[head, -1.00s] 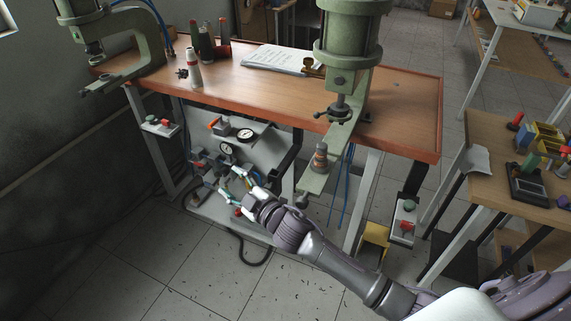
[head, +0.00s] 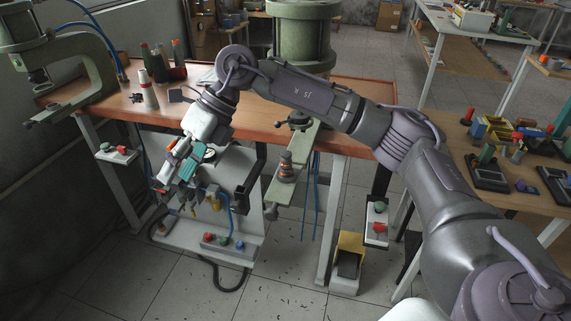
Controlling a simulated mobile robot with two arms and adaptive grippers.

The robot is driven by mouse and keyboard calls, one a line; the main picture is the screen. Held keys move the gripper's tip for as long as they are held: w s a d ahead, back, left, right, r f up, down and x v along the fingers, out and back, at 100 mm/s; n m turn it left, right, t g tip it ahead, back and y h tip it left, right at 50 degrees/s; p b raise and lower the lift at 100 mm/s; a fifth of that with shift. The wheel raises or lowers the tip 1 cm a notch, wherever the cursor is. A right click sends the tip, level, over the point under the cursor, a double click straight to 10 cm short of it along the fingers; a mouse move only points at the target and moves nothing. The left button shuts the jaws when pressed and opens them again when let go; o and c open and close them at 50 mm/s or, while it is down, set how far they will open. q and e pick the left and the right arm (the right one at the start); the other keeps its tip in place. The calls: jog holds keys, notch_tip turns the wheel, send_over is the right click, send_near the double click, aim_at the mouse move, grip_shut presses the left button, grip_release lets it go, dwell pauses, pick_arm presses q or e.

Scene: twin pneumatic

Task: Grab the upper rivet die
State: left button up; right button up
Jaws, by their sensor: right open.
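The near green press (head: 301,35) has a dark fitting with a small side lever (head: 298,120) under its cylinder. A dark stepped die with an orange ring (head: 287,168) stands upright on the press's lower arm. I cannot tell for certain which part is the upper rivet die. My right gripper (head: 176,168) is open and empty, with teal on its fingers, pointing down and left. It is in front of the table's lower front, left of the press and apart from both parts. My arm crosses in front of the press and hides its middle. My left gripper is not in view.
A wooden table (head: 262,118) carries a second green press (head: 52,45) at the left and several bottles. Valves and hoses sit on a panel (head: 225,228) below. A side table (head: 455,135) with coloured parts stands at the right.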

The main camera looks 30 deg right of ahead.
jog(key=d+r+m+h, duration=0.1)
jog(key=d+r+h, duration=0.15)
jog(key=d, duration=0.45)
jog(key=d+r+m+h, duration=0.1)
jog(key=d+r+h, duration=0.15)
jog(key=d, duration=0.45)
jog(key=m+h, duration=0.1)
jog(key=h, duration=0.2)
send_near(286, 153)
notch_tip(286, 153, down, 5)
jog(key=shift+s+a+r+b, duration=0.1)
jog(key=shift+r+b, duration=0.05)
jog(key=shift+b, duration=0.75)
jog(key=shift+f+p, duration=0.4)
jog(key=shift+f, duration=2.75)
jog(key=shift+a, duration=0.1)
grip_shut()
